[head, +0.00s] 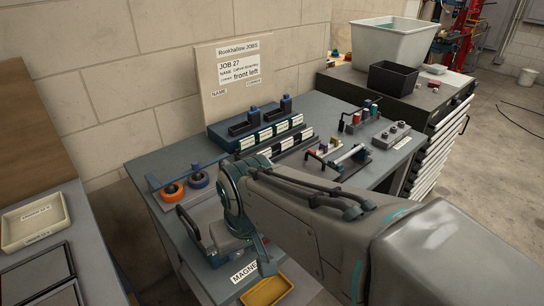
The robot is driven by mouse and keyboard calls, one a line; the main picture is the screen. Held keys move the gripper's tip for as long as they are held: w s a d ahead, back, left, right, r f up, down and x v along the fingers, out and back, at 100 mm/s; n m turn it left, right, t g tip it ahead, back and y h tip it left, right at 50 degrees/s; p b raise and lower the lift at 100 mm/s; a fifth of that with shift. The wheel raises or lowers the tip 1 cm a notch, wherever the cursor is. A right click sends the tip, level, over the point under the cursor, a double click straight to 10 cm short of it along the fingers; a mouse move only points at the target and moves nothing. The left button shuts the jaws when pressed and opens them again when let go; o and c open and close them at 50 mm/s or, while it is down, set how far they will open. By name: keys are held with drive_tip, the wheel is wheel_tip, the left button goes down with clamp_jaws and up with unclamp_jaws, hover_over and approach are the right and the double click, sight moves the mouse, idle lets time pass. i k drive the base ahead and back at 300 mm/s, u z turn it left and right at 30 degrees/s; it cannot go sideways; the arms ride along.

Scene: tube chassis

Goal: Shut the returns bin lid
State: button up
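No container in the head view carries a readable returns label, so I cannot tell which one is the returns bin, and no lid is clearly visible. A large white open-topped tub (391,42) stands on the drawer cabinet at the back right. A yellow tray (267,291) is at the front edge of the workbench, beside a label starting "MAGNE". My arm reaches in from the right, over the bench. My gripper (238,258) is low over the bench's front, close to the yellow tray. Its fingertips are not clear, so its opening cannot be judged.
The grey workbench (150,180) holds orange and blue rings (185,188), labelled blue holders (265,130) and a tool fixture (340,158). A job board (235,80) leans on the wall. A black bin (392,78) stands on the cabinet. A cream tray (35,222) lies at left.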

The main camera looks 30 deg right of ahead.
sight(300, 161)
drive_tip(key=k, duration=1)
drive_tip(key=z, duration=1.85)
drive_tip(key=i, duration=1.4)
drive_tip(key=u, duration=2.55)
drive_tip(key=i, duration=0.1)
drive_tip(key=z, duration=0.35)
